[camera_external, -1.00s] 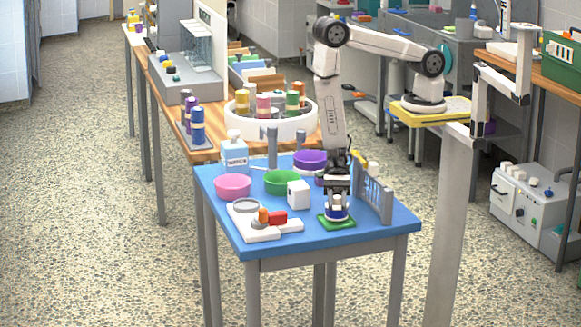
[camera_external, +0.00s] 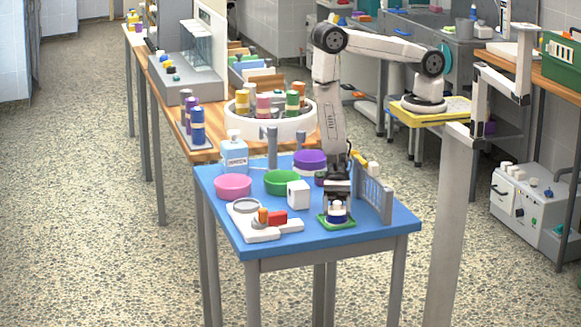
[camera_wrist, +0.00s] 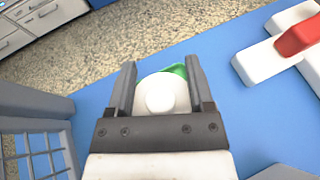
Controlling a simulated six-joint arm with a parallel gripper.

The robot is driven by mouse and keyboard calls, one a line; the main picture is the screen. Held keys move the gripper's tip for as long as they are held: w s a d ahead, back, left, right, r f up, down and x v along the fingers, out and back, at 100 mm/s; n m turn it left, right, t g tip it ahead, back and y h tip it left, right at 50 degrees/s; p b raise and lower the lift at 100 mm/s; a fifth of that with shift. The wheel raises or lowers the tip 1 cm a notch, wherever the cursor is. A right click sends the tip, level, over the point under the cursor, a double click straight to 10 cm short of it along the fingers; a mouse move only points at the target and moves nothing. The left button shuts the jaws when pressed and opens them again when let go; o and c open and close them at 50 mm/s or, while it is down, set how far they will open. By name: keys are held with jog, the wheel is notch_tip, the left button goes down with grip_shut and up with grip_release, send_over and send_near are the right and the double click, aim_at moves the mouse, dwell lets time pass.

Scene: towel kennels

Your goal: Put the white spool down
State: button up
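The white spool (camera_external: 337,217) is upright on or just above the green tray (camera_external: 347,225) at the front of the blue table. A blue band shows on it in the external view. My gripper (camera_external: 337,207) points straight down with a finger on each side of the spool. The spool's underside is hidden.
A grey rack (camera_external: 374,195) stands close on the right. A white block (camera_external: 299,194) is on the left, with a white piece bearing a red part (camera_external: 277,218) farther left. Green (camera_external: 282,181), pink (camera_external: 233,186) and purple (camera_external: 310,158) bowls stand behind.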

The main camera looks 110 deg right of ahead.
jog(key=shift+r, duration=0.2)
jog(key=shift+v, duration=5.95)
jog(key=d+r+n+g+h, duration=0.1)
jog(key=d+r+n+h, duration=0.2)
jog(key=r+n+h, duration=0.3)
jog(key=s+d+r+n+g+h, duration=0.1)
jog(key=d+r+n+h, duration=0.2)
jog(key=n, duration=1.3)
notch_tip(320, 180, up, 6)
jog(key=h, duration=0.3)
jog(key=shift+s+d+r+h, duration=0.15)
jog(key=shift+s+d+h, duration=0.15)
jog(key=shift+d, duration=0.1)
